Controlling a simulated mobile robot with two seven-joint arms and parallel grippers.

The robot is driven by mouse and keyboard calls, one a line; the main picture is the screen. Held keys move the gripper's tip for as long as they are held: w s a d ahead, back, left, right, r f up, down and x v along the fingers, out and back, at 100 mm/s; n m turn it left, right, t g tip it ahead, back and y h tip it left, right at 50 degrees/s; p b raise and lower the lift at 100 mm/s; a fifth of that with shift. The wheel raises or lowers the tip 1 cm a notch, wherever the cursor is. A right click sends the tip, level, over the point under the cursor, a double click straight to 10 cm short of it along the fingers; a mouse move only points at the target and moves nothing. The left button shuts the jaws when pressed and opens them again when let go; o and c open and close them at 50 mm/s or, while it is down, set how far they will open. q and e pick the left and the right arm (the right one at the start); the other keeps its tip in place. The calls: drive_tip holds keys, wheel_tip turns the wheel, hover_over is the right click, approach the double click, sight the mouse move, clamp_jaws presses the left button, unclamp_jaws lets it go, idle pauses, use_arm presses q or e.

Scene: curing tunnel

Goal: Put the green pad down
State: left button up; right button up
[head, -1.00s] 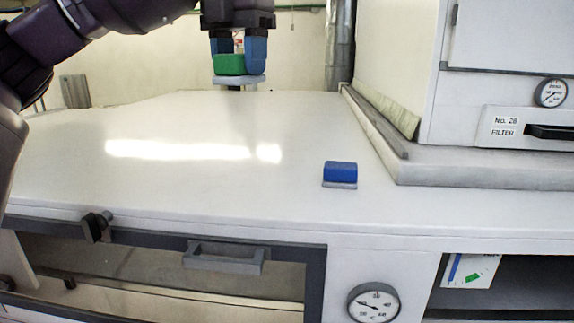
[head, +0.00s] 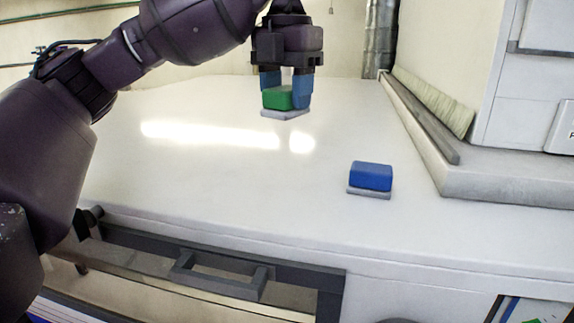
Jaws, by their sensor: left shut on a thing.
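The green pad (head: 277,98) is a small green block on a thin grey base. My left gripper (head: 286,90) comes down from above at the top middle and is shut on it, with a blue finger on each side. The pad appears held above the white top (head: 240,190), towards its far part; the exact gap below it is hard to tell. A blue pad (head: 371,177) on a similar grey base lies on the white top, to the right and nearer. My right gripper is not in view.
A white cabinet on a raised plinth (head: 515,175) bounds the right side, with a grey rail (head: 420,120) along its edge. A handle (head: 222,275) sticks out at the front. The white top is clear around the blue pad and to the left.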

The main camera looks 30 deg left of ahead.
sight(287, 181)
use_arm(q)
wheel_tip(287, 181, down, 11)
drive_tip(key=shift+f+p, duration=0.2)
drive_tip(key=shift+p, duration=0.25)
drive_tip(key=shift+f, duration=0.15)
drive_tip(key=o, duration=0.9)
wheel_tip(287, 181, up, 12)
drive_tip(key=shift+r+b, duration=0.2)
drive_tip(key=shift+b, duration=0.4)
